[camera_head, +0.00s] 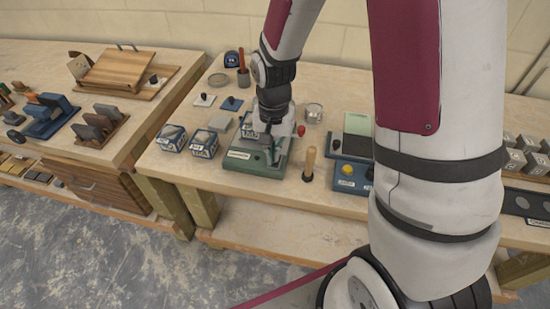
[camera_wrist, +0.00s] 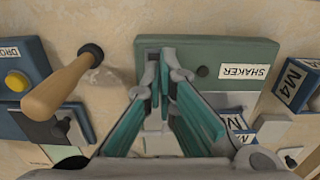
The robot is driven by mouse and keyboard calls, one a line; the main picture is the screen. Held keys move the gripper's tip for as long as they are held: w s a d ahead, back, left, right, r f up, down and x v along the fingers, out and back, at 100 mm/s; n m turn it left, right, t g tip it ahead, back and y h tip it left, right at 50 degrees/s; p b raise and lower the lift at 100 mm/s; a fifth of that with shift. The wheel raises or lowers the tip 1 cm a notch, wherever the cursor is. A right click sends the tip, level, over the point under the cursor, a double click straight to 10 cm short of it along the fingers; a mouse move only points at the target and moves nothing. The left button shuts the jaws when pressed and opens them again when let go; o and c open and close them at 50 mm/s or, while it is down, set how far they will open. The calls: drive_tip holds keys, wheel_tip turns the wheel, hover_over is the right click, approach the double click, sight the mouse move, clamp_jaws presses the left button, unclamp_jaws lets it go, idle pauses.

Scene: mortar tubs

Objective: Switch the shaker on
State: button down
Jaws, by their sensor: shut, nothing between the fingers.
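The shaker (camera_head: 232,165) is a low green unit with a white SHAKER label, on the front of the middle bench. My gripper (camera_head: 273,158) is directly over its right part in the head view, hiding some of it. In the wrist view the shaker (camera_wrist: 225,51) shows upside down, with a small dark round knob (camera_wrist: 202,71) beside the label. My gripper (camera_wrist: 162,62) points at the shaker with its fingertips close together and nothing held. The fingers hide the part of the shaker under them, and I cannot tell whether they touch it.
A wooden handle (camera_head: 309,160) stands upright just right of the shaker. A blue unit with a yellow button (camera_head: 348,169) is further right. Two labelled cubes (camera_head: 172,137) (camera_head: 203,143) stand close on the left. A red ball knob (camera_head: 301,130) is behind right.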

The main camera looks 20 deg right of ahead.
drive_tip(key=shift+f+b, duration=0.45)
drive_tip(key=shift+f, duration=0.4)
idle(0.4)
drive_tip(key=shift+r, duration=0.1)
drive_tip(key=shift+r+p, duration=2.15)
drive_tip(key=shift+r, duration=1.25)
drive_tip(key=shift+r, duration=0.2)
wheel_tip(320, 180, up, 7)
drive_tip(key=n+t, duration=0.1)
hover_over(277, 170)
drive_tip(key=s+r+n+t, duration=0.4)
drive_tip(key=s+r+n, duration=0.2)
drive_tip(key=s+r, duration=1)
drive_tip(key=shift+s, duration=1.15)
